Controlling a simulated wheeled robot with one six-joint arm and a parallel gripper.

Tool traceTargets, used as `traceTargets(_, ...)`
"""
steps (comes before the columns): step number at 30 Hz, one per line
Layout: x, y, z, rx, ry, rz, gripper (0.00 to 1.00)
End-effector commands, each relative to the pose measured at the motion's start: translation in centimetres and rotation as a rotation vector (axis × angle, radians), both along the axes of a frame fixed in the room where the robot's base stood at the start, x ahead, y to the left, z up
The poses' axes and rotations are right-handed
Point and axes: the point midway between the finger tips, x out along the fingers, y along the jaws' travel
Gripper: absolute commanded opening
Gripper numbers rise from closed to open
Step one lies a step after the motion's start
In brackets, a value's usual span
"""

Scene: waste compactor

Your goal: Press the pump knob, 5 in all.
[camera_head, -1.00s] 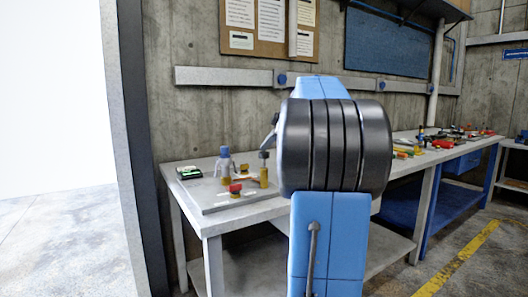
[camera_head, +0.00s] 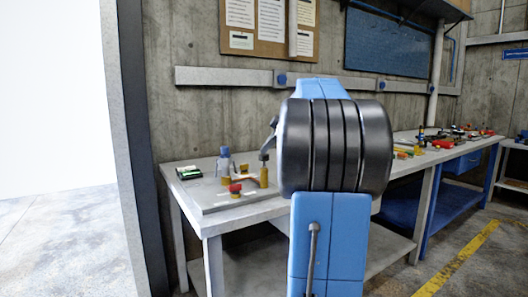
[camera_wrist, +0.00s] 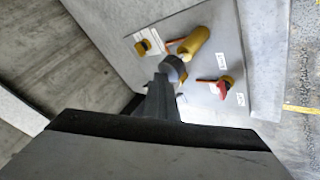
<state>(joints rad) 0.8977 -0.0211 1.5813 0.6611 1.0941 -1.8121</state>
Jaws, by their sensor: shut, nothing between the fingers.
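The pump, a yellow cylinder (camera_head: 263,177) with a grey knob (camera_head: 263,156) on top, stands upright on a grey plate on the workbench. My gripper (camera_head: 269,142) is shut and empty, with its tip at the knob from above. In the wrist view, my gripper (camera_wrist: 165,85) reaches the grey knob (camera_wrist: 173,67), with the yellow cylinder (camera_wrist: 196,41) beyond it. The tip seems to touch the knob, though the exact contact is hidden. The knob sits close to the top of the cylinder. My arm covers the area right of the pump.
A dark device with green (camera_head: 189,172) lies at the left. Concrete wall stands behind the bench.

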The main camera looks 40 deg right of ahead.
Motion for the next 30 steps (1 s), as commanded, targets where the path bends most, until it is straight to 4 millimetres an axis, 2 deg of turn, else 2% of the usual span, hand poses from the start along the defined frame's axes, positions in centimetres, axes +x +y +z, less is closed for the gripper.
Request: traceTargets(30,0.01,-0.01,-1.12,0.002,0.002,0.002,0.0)
